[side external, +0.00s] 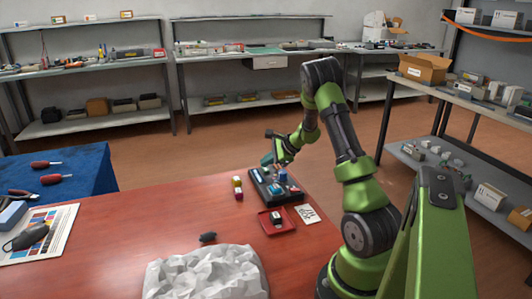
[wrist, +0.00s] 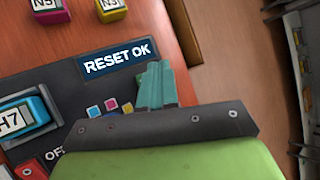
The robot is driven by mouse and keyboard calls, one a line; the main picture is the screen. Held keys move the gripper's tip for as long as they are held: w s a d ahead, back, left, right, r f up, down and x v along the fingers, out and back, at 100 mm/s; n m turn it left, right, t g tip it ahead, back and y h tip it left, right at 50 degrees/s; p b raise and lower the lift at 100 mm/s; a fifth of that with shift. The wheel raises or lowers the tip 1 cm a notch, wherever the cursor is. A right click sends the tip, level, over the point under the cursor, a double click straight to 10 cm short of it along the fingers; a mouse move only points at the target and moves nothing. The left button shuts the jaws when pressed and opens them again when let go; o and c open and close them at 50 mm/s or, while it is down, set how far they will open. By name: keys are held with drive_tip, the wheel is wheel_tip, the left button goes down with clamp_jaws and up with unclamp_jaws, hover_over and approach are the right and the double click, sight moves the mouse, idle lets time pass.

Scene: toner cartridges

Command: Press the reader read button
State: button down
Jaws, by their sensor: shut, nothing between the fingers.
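The dark reader (side external: 268,197) sits near the far edge of the red table. In the wrist view its panel (wrist: 60,88) shows a lit display (wrist: 113,58) reading "RESET OK", and small coloured squares (wrist: 111,105) below it. A blue-framed cartridge (wrist: 22,118) marked "H7" sits in the reader. In the side view my gripper (side external: 267,160) is above the reader's far end; contact cannot be told. I cannot identify the read button; my gripper covers part of the panel.
Yellow and magenta small cartridges (side external: 238,188) stand left of the reader. A red tray (side external: 264,224) holding a dark item and a white card (side external: 306,214) lie in front. A crumpled white heap (side external: 205,275) and small black object (side external: 208,237) are nearer.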

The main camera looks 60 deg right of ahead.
sight(268, 169)
drive_tip(key=shift+f, duration=0.4)
idle(0.5)
idle(0.3)
drive_tip(key=shift+r, duration=0.85)
drive_tip(key=shift+r, duration=2.5)
